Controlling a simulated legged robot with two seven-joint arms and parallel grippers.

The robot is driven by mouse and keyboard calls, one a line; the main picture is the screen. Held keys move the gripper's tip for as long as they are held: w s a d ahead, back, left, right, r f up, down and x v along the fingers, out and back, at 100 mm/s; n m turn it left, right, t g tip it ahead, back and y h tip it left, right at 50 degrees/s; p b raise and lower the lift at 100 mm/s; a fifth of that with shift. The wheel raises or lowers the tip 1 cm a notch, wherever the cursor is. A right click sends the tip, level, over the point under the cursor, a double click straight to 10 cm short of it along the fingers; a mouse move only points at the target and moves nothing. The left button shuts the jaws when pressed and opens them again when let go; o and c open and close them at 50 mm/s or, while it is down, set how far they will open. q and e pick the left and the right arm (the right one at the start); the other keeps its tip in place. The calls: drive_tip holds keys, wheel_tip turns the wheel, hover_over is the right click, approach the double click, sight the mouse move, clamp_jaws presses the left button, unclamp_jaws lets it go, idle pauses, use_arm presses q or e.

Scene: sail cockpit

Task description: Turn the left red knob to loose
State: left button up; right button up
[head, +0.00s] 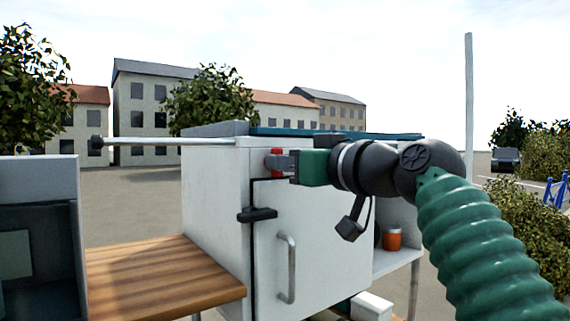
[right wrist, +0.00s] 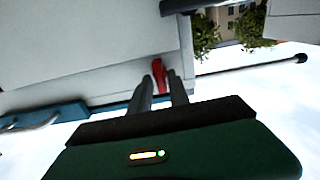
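A red knob (head: 275,160) is on the upper left of the front of a white cabinet (head: 215,190). It is the only red knob I can make out, and it looks roughly upright. My right gripper (head: 280,162) reaches it from the right in the head view. In the right wrist view, the red knob (right wrist: 160,76) fills the narrow gap between the two grey fingertips of the right gripper (right wrist: 162,80), which look closed on it. The fingers hide part of the knob. Any loose marking is not readable. My left gripper is not in view.
A black latch (head: 257,215) and a grey door handle (head: 287,268) are below the knob. A rod (head: 160,141) juts left from the cabinet top. A wooden shelf (head: 160,278) is at lower left. An orange jar (head: 392,239) stands on a side shelf at right.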

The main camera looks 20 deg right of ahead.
drive_tip(key=shift+f, duration=0.1)
drive_tip(key=b+v, duration=0.5)
drive_tip(key=v, duration=1.1)
drive_tip(key=shift+s+d, duration=0.15)
drive_tip(key=shift+s, duration=0.2)
